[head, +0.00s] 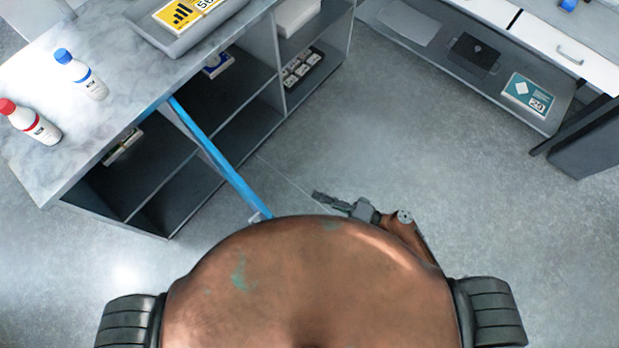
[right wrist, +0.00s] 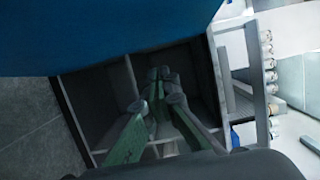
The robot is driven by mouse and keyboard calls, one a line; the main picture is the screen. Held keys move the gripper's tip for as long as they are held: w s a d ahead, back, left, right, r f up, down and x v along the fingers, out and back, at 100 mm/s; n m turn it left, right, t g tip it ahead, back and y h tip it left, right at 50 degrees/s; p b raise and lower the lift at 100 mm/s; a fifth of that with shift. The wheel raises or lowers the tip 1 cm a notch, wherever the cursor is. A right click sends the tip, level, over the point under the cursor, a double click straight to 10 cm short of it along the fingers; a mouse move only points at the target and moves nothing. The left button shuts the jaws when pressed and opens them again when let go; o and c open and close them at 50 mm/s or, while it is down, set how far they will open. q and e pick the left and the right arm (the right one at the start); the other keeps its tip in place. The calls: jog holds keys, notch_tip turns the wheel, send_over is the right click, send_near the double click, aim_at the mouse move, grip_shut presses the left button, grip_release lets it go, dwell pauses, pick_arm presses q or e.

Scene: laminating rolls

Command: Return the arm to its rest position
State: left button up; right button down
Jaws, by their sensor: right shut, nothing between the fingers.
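My right gripper (head: 328,201) shows in the head view just past the front of my own body, over bare floor. It is shut and empty. In the right wrist view its green and grey fingers (right wrist: 165,88) come together in front of dark shelf compartments. Most of my right arm is hidden behind my body in the head view. My left gripper is in neither view.
A marble-topped counter (head: 110,120) with open shelves stands at the left, bearing a red-capped bottle (head: 38,125), a blue-capped bottle (head: 85,78) and a grey tray (head: 190,42). A blue bar (head: 220,160) slants toward my body. A drawer bench (head: 575,50) stands right. Floor between is clear.

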jog(key=shift+s+a+v, duration=0.35)
jog(key=shift+s+v, duration=0.3)
jog(key=shift+v, duration=3.5)
jog(key=s+d+f+g+h+p, duration=0.1)
jog(key=s+d+f+h, duration=0.3)
jog(key=f, duration=0.7)
jog(key=s+d+f+g+h, duration=0.1)
jog(key=s+d+f+h, duration=0.15)
jog(key=d+f, duration=0.55)
jog(key=s+d+f+g+h+p, duration=0.1)
jog(key=s+d+f+h, duration=0.2)
jog(key=f, duration=1)
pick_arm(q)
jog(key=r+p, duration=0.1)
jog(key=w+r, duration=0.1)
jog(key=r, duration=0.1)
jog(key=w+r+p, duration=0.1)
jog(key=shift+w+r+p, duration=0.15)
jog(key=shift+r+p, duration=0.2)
pick_arm(e)
jog(key=s+d+f+n+g+h, duration=0.2)
jog(key=s+f, duration=0.3)
jog(key=s, duration=0.7)
jog(key=s+d+f+n+g+h, duration=0.2)
jog(key=s+d+f+n+h, duration=0.2)
jog(key=s, duration=0.8)
notch_tip(320, 180, down, 3)
jog(key=shift+d+r+n+g+h, duration=0.2)
jog(key=shift+d+n+g+h, duration=0.25)
jog(key=shift+d, duration=0.2)
